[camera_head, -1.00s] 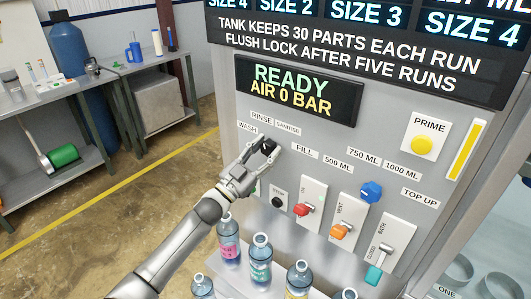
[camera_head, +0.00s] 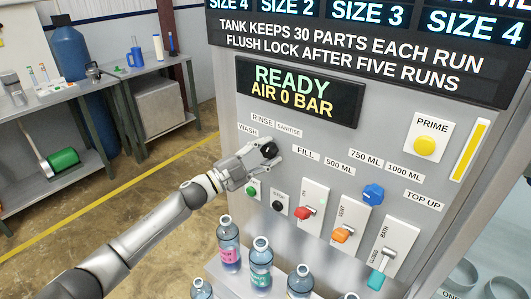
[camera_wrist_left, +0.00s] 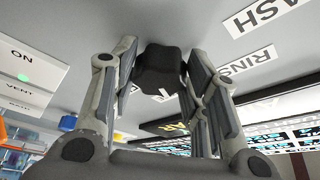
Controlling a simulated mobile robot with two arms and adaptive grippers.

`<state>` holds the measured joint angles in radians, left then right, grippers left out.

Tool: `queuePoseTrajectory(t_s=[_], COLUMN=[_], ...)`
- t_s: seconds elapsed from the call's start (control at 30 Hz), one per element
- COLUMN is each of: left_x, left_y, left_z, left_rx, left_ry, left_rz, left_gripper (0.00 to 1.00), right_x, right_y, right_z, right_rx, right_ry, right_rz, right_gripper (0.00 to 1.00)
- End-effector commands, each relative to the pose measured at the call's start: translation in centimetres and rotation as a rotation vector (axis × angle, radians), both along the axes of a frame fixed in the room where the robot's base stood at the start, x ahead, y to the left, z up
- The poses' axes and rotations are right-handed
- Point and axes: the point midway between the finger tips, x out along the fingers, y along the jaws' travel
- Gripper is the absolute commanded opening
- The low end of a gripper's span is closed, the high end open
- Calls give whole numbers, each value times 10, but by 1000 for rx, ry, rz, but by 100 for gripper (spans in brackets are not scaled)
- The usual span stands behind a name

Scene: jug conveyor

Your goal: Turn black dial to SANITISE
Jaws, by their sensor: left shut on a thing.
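The black dial (camera_head: 269,149) sits on the grey machine panel, below the WASH (camera_head: 248,131), RINSE (camera_head: 262,120) and SANITISE (camera_head: 289,130) labels. My left gripper (camera_head: 264,155) comes in from the lower left and is shut on the dial. In the left wrist view the dial (camera_wrist_left: 160,70) sits between the two fingers (camera_wrist_left: 160,85), near their tips. The fingers hide part of the dial in the head view, and I cannot tell which label it points to. My right gripper is not in view.
Below the dial are a green button (camera_head: 253,190), a black button (camera_head: 278,202) and red (camera_head: 305,213), orange (camera_head: 342,235) and teal (camera_head: 377,279) levers. A blue knob (camera_head: 373,194) is to the right. Several bottles (camera_head: 260,263) stand below. The display (camera_head: 298,91) reads READY, AIR 0 BAR.

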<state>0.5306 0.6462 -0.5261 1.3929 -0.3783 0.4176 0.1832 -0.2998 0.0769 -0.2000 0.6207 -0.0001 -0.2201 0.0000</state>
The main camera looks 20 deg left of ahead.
Motion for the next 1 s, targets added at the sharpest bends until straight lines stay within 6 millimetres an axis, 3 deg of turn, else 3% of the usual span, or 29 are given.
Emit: queuePoseTrajectory(t_s=[0.57, 0.6, 0.73, 1.0], left_x=[0, 0, 0, 0], left_y=[0, 0, 0, 0], left_z=[-1, -1, -1, 0], left_rx=[32, 32, 32, 31], left_ry=[-9, -9, -9, -10], left_rz=[1, 1, 1, 1], left_gripper=[18, 46, 62, 63], right_x=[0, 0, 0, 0], right_y=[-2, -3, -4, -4], right_z=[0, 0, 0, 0], right_rx=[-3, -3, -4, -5], right_ry=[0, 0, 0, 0], right_rz=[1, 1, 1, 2], right_gripper=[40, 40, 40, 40])
